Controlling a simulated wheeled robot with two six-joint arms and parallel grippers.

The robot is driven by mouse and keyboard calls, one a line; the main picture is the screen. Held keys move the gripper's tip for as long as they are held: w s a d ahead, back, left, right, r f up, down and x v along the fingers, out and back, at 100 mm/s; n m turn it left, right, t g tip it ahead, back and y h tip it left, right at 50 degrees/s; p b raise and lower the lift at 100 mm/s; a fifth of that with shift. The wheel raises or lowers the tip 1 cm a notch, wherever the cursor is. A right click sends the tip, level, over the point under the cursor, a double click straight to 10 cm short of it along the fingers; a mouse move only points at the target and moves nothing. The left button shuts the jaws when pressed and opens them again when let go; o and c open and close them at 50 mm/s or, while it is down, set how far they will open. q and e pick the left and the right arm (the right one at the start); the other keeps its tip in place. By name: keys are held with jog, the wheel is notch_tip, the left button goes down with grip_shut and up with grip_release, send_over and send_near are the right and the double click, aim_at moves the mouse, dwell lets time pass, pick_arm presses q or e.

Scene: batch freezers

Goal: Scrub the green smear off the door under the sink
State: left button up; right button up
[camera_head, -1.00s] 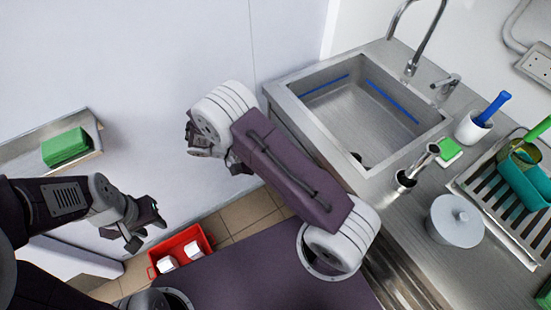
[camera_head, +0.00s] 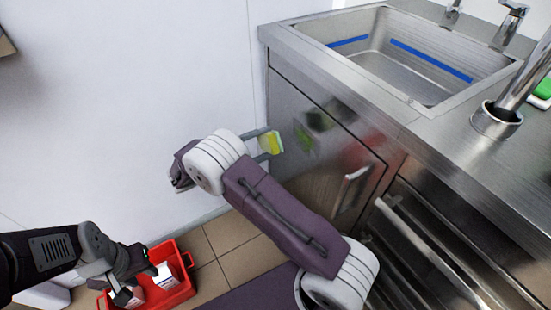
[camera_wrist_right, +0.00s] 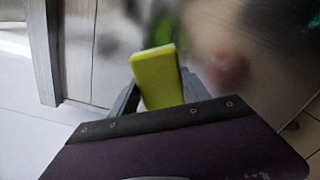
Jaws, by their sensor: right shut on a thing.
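The door is reflective, so I cannot tell smear from reflection for certain. My right gripper (camera_head: 270,143) is shut on a yellow-green sponge (camera_head: 272,144), just left of the door and seemingly a little apart from it. The sponge also shows in the right wrist view (camera_wrist_right: 158,75), in front of blurred dark and green patches. My left gripper (camera_head: 137,283) is open and empty at the lower left.
The sink basin (camera_head: 400,60) and counter (camera_head: 450,128) are above the door. The door handle (camera_head: 352,188) is at its lower right, with drawers further right. A red crate (camera_head: 181,292) with white items stands on the tiled floor near my left gripper. A white wall is on the left.

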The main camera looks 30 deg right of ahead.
aim_at(295, 130)
jog(key=shift+w+a+f, duration=0.15)
jog(key=shift+a+f, duration=0.05)
jog(key=shift+f, duration=0.1)
pick_arm(q)
jog(key=shift+f, duration=0.5)
pick_arm(e)
jog(key=shift+r, duration=0.2)
pick_arm(q)
jog(key=shift+f+b, duration=0.35)
pick_arm(e)
jog(key=d, duration=0.6)
jog(key=shift+w, duration=0.2)
pick_arm(q)
jog(key=shift+r, duration=0.25)
pick_arm(e)
jog(key=shift+w+d, duration=0.1)
jog(key=shift+d, duration=0.85)
